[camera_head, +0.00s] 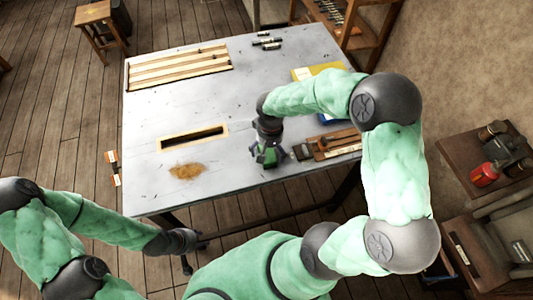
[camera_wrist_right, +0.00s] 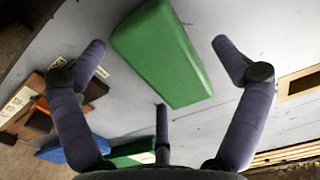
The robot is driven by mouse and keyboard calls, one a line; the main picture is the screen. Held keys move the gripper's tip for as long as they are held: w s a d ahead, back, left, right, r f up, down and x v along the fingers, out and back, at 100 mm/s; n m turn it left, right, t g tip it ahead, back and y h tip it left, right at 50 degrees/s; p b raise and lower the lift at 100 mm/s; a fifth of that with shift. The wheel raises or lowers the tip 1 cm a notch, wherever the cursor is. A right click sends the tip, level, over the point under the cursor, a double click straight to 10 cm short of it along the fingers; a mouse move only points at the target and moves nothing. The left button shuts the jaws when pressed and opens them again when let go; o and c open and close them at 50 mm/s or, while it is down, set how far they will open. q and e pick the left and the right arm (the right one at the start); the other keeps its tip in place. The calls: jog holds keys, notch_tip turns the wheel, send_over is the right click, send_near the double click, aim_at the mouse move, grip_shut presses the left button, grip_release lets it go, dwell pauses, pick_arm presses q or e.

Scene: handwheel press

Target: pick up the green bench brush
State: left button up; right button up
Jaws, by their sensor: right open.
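The green bench brush shows as a long green block (camera_wrist_right: 165,55) in the right wrist view, lying on the grey tabletop. No bristles can be made out there. In the head view only a bit of green (camera_head: 268,157) shows under my right gripper (camera_head: 267,152). My right gripper (camera_wrist_right: 158,50) is open above the brush, with fingers spread to either side of it and a third finger below. I see no clear contact. My left gripper (camera_head: 180,241) hangs off the table's front left edge; its fingers are too small to read.
The grey table (camera_head: 200,110) carries a slatted wooden frame (camera_head: 180,68), a slot (camera_head: 192,138), a brown dust pile (camera_head: 187,171), and black cylinders (camera_head: 267,41). A wooden tool tray (camera_head: 335,143) lies right of the gripper. A yellow item (camera_head: 318,71) lies behind my right arm.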

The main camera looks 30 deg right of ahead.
jog(key=shift+f, duration=0.4)
jog(key=c, duration=1.3)
jog(key=shift+r, duration=0.2)
jog(key=shift+r, duration=0.65)
jog(key=w+a+r+p, duration=0.2)
jog(key=w+a+r, duration=0.4)
jog(key=a+r, duration=0.5)
jog(key=shift+w+a+r, duration=0.25)
jog(key=shift+w+a, duration=0.15)
jog(key=shift+a, duration=0.25)
